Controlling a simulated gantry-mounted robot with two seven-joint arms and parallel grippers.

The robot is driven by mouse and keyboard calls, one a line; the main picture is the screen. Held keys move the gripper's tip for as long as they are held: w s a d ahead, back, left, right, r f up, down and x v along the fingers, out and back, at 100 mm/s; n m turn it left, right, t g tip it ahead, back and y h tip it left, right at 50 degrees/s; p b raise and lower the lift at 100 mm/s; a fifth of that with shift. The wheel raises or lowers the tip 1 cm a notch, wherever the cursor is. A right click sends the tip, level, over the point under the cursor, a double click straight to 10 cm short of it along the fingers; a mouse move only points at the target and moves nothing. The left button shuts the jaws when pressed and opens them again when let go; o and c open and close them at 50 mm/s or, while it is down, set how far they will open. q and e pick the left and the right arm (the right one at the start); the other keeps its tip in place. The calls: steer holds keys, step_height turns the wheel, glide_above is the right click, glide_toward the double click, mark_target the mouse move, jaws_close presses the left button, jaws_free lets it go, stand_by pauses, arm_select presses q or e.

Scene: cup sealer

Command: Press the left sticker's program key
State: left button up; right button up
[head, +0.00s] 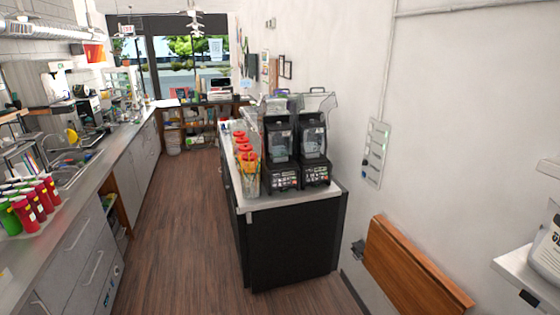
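Neither of my grippers is in the head view. No sticker or program key can be made out clearly at this distance. Two black blender-like machines stand side by side on the white-topped island, the left machine (279,145) and the right machine (313,142). Each has a small front panel with light marks, the left panel (285,180) and the right panel (317,175), too small to read. At the right edge, a white machine (545,250) with dark lettering is cut off by the frame, so most of it is hidden.
The island (290,245) stands mid-room, with red-topped clear containers (248,165) on its left side. A long counter (85,185) with red and green bottles (38,200) runs along the left. A wooden panel (410,270) juts from the right wall. The wood floor (185,230) between is clear.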

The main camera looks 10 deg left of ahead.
arm_select(q)
jaws_close()
stand_by(1.6)
